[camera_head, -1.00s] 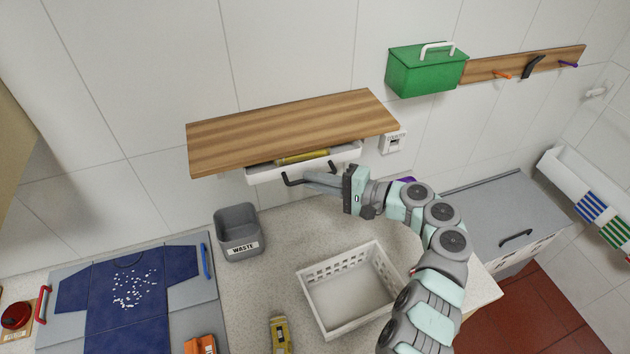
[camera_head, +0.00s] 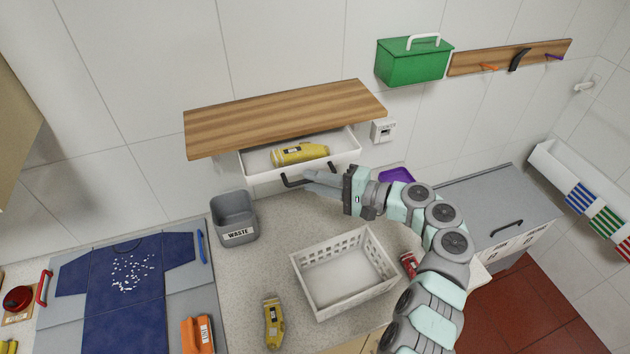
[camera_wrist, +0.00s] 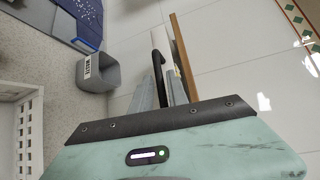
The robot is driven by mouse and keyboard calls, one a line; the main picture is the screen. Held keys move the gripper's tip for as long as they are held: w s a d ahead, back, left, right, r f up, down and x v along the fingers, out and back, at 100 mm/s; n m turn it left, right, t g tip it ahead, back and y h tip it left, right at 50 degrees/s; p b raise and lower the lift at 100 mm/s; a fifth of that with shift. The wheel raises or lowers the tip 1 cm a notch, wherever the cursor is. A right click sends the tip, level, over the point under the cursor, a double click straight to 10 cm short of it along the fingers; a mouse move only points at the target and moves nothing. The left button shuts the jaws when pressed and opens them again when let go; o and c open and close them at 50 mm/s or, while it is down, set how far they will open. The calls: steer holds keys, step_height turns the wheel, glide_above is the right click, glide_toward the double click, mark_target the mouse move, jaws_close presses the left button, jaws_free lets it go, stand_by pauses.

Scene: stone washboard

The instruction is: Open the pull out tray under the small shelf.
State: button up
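The small wooden shelf (camera_head: 280,117) is fixed to the tiled wall. The white pull-out tray (camera_head: 262,176) sticks out from under it, with a yellow object (camera_head: 300,154) lying inside. A dark handle (camera_head: 290,183) is on the tray's front. My gripper (camera_head: 308,180) is at this handle, reaching from the right. In the wrist view the dark handle (camera_wrist: 182,62) lies between the two grey fingers (camera_wrist: 163,85), which look closed around it. The exact contact at the fingertips is partly hidden.
A grey waste bin (camera_head: 234,216) stands on the counter left of the tray. A yellow bottle-like object (camera_head: 273,322) lies left of the basket. A green box (camera_head: 412,63) is on the wall at the right.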

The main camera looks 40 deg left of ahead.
steer(key=b+v, duration=0.2)
steer(key=v, duration=0.8)
steer(key=shift+d+b, duration=0.3)
steer(key=shift+d, duration=0.05)
steer(key=shift+w, duration=0.15)
